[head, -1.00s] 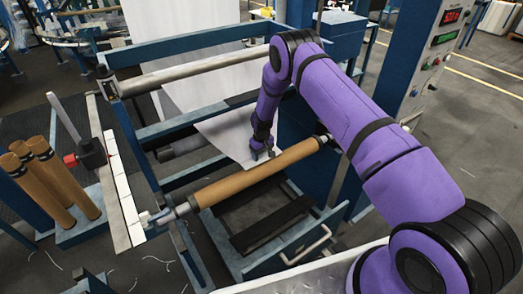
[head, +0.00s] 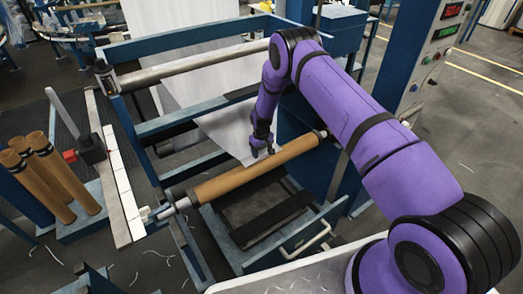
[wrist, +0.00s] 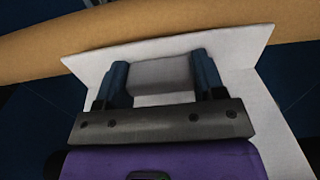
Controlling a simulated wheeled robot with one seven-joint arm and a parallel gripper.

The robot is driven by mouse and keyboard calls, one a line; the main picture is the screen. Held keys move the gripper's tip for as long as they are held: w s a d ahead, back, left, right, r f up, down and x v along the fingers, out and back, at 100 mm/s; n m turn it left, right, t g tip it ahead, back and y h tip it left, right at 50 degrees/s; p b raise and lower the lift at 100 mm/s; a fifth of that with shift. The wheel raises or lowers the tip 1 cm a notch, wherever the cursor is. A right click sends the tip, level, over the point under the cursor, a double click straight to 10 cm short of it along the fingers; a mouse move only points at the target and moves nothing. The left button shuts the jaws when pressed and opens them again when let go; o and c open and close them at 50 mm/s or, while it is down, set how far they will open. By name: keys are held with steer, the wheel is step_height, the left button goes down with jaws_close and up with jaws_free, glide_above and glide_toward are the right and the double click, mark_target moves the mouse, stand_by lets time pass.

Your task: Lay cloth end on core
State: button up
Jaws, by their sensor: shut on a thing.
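The brown cardboard core (head: 230,181) lies across the blue frame, held between its two ends. The white cloth (head: 227,128) hangs down from the steel roller to my gripper (head: 262,152). In the wrist view my gripper (wrist: 163,78) is shut on the cloth end (wrist: 255,52), with cloth between and to both sides of its fingers. The front edge of the cloth overlaps the near side of the core (wrist: 120,30) in the wrist view. I cannot tell whether the cloth touches the core.
A steel roller (head: 190,66) spans the frame above. Several spare cores (head: 50,170) stand in a rack at left, beside a white-marked rail (head: 122,185). A control panel (head: 440,45) stands at right. A bent handle (head: 305,243) sticks out below the core.

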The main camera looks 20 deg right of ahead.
steer(key=shift+f, duration=0.85)
stand_by(0.3)
steer(key=o, duration=1.1)
steer(key=shift+r, duration=0.1)
step_height(320, 180, up, 11)
steer(key=shift+f, duration=0.15)
